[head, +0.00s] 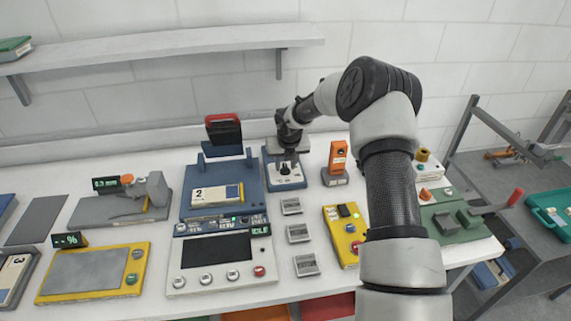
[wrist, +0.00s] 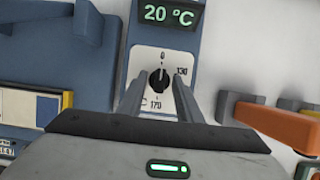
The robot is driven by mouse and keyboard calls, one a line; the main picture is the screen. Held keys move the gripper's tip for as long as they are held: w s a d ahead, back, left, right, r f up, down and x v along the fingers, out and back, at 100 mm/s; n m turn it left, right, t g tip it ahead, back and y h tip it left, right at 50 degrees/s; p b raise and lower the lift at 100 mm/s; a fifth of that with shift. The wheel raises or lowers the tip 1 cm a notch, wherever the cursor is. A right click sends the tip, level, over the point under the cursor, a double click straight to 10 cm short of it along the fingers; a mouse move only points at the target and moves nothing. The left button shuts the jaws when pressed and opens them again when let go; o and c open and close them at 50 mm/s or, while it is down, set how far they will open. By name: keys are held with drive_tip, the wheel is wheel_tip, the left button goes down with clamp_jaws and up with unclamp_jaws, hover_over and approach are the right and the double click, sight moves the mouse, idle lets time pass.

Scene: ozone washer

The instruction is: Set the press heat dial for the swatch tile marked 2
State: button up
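The heat dial is a small black knob (wrist: 158,80) on a white plate marked 0, 130 and 170; its pointer appears to face 0. It also shows in the head view (head: 285,169). The display above it (wrist: 168,15) reads 20 °C. My gripper (wrist: 160,84) is open, with one finger on each side of the knob and visible gaps to it. In the head view my gripper (head: 290,153) is just above the dial. The tile marked 2 (head: 205,195) lies on the blue press bed (head: 255,188), left of the dial.
An orange device (head: 338,155) stands close right of the dial; its orange part (wrist: 285,128) shows at right in the wrist view. The press's red-black handle (head: 223,128) rises at left. Small grey blocks (head: 298,233) and a yellow box (head: 345,235) sit in front.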

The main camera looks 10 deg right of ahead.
clamp_jaws()
